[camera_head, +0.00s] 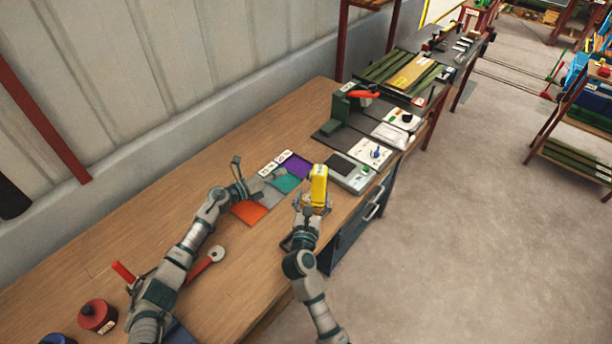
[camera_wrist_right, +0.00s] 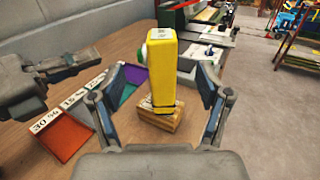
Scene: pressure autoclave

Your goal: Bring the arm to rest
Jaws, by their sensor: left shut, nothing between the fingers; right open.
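My right gripper (camera_head: 314,205) is open at the front edge of the workbench. In the right wrist view, the fingers of this gripper (camera_wrist_right: 160,88) are spread to either side of a yellow upright block (camera_wrist_right: 162,68), with gaps visible. The yellow block stands on a small wooden base (camera_wrist_right: 160,118); it also shows in the head view (camera_head: 319,184). My left gripper (camera_head: 265,182) is shut and empty above the colored trays. It shows at the left of the right wrist view (camera_wrist_right: 65,65).
Orange (camera_head: 249,212), grey, teal (camera_head: 287,182) and purple (camera_head: 294,165) trays lie in a row. A grey device (camera_head: 350,174) sits just right of the yellow block. A red-handled tool (camera_head: 215,254) and red pot (camera_head: 97,316) are at lower left. The left-middle bench is clear.

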